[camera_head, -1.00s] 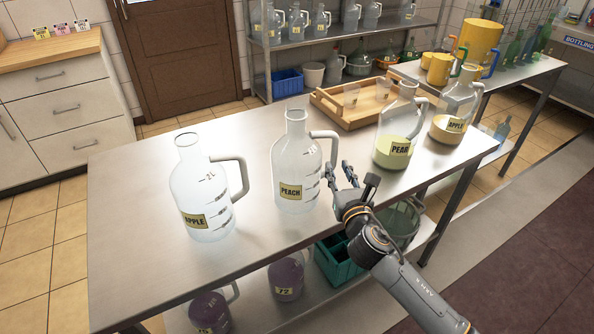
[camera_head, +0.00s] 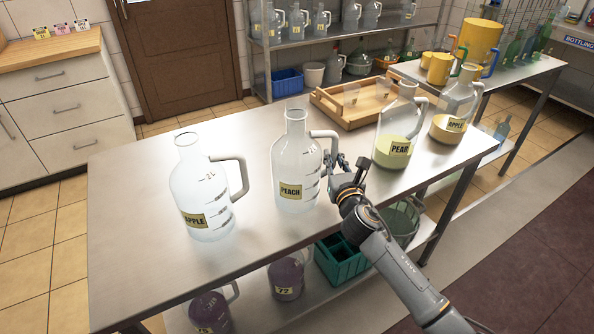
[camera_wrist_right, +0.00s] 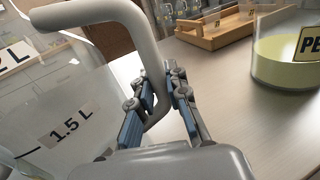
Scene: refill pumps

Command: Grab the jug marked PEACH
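The clear jug labelled PEACH (camera_head: 291,190) stands upright on the metal table, its handle on the right side. My right gripper (camera_head: 336,160) is at that handle. In the right wrist view the PEACH jug's pale handle (camera_wrist_right: 147,45) runs down between the two blue-padded fingers (camera_wrist_right: 163,100). The fingers are drawn close together on either side of the handle, with little gap visible, and appear shut on it. The jug's body with its 1.5 L mark is left of the fingers. My left gripper is not in view.
A clear APPLE jug (camera_head: 196,220) stands to the left. A PEAR jug (camera_head: 397,148) with green liquid stands close to the right, beside another APPLE jug (camera_head: 450,124). A wooden tray (camera_head: 350,117) is behind. The table's front left is clear.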

